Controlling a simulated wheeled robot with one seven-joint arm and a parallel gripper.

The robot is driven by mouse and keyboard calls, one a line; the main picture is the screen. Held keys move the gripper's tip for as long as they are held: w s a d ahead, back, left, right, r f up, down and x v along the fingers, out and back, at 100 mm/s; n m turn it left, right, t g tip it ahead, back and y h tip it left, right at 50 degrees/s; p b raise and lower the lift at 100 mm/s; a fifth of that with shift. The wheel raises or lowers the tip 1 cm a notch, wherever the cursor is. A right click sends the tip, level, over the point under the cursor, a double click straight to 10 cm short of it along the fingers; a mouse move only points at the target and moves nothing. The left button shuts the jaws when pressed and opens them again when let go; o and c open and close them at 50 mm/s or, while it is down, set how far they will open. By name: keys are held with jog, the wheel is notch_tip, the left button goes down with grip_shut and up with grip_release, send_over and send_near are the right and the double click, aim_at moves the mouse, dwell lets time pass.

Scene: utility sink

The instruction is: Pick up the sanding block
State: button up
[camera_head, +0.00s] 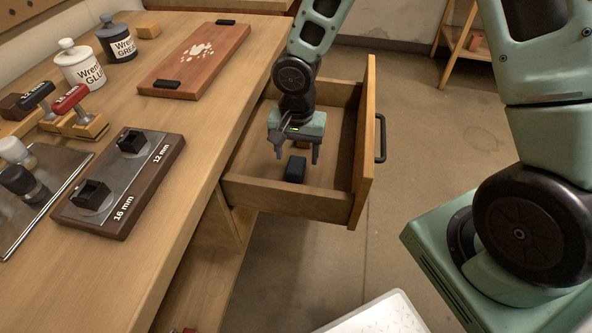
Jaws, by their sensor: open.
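A small dark block (295,169), which looks like the sanding block, lies on the floor of the open wooden drawer (285,197). My gripper (297,154) is open and points down into the drawer. Its two fingertips appear just above and behind the dark block in the picture, one toward each side. Nothing shows between the fingers as held. I cannot tell the exact height gap between fingertips and block. A brownish object (302,146) shows partly behind the gripper, mostly hidden.
The drawer's front panel with its dark handle (380,138) rises at the right, and the workbench edge is at the left. On the bench are a labelled holder board (120,183), clamps, two jars (80,66) and a reddish board (197,60). The drawer floor around the block is mostly bare.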

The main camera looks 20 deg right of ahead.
aim_at(296, 164)
notch_tip(296, 164, down, 5)
jog(key=shift+a+r+b, duration=0.1)
jog(key=shift+r+b, duration=0.05)
jog(key=shift+b, duration=0.4)
jog(key=c, duration=1.1)
notch_tip(296, 164, up, 10)
jog(key=p, duration=0.2)
jog(key=shift+p, duration=0.4)
jog(key=shift+o, duration=1.1)
jog(key=shift+r, duration=0.1)
jog(key=shift+c, duration=0.4)
